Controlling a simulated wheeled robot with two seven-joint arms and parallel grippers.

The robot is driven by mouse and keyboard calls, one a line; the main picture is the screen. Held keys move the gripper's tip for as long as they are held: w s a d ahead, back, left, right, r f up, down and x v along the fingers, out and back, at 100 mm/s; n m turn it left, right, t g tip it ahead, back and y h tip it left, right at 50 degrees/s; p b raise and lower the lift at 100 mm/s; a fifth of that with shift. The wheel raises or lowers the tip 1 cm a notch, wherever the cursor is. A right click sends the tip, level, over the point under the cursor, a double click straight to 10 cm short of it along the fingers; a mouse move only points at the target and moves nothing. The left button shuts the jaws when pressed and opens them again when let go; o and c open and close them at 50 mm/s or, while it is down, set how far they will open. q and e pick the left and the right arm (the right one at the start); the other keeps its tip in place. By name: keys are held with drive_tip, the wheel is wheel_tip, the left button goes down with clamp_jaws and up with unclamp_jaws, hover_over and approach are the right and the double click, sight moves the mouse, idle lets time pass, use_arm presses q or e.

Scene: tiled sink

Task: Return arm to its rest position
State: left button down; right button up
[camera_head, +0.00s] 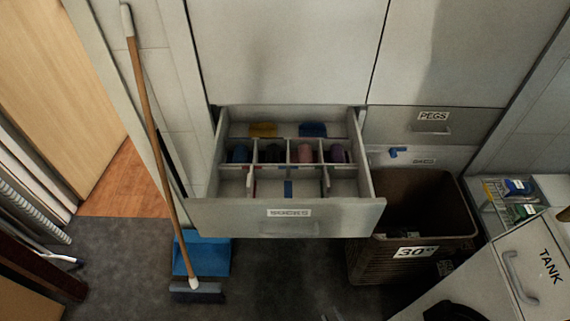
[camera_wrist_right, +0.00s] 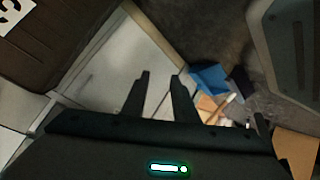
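My right gripper (camera_wrist_right: 160,85) shows in the right wrist view as two dark fingers with a clear gap between them. It is open, and nothing is held between the fingers. In the head view, a dark shape at the bottom edge right of centre may be part of my right arm; the fingers cannot be made out there. My left gripper is in neither view.
An open labelled drawer (camera_head: 325,217) juts out, with small coloured items in its compartments. A brown bin (camera_head: 405,262) marked 30 stands beside it. A broom (camera_head: 150,120) leans at left over a blue dustpan (camera_head: 212,254). A TANK cabinet (camera_head: 500,275) fills the lower right.

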drive_tip(key=s+d+f+m+g, duration=0.1)
drive_tip(key=d+f+m+g, duration=0.1)
drive_tip(key=f, duration=0.3)
drive_tip(key=s+d+f+m+g+h, duration=0.1)
drive_tip(key=s+f+m+g, duration=0.1)
drive_tip(key=f+m, duration=0.2)
drive_tip(key=shift+s+d+f+m+g, duration=0.2)
drive_tip(key=shift+d+f+m+g, duration=0.15)
drive_tip(key=shift+f, duration=0.35)
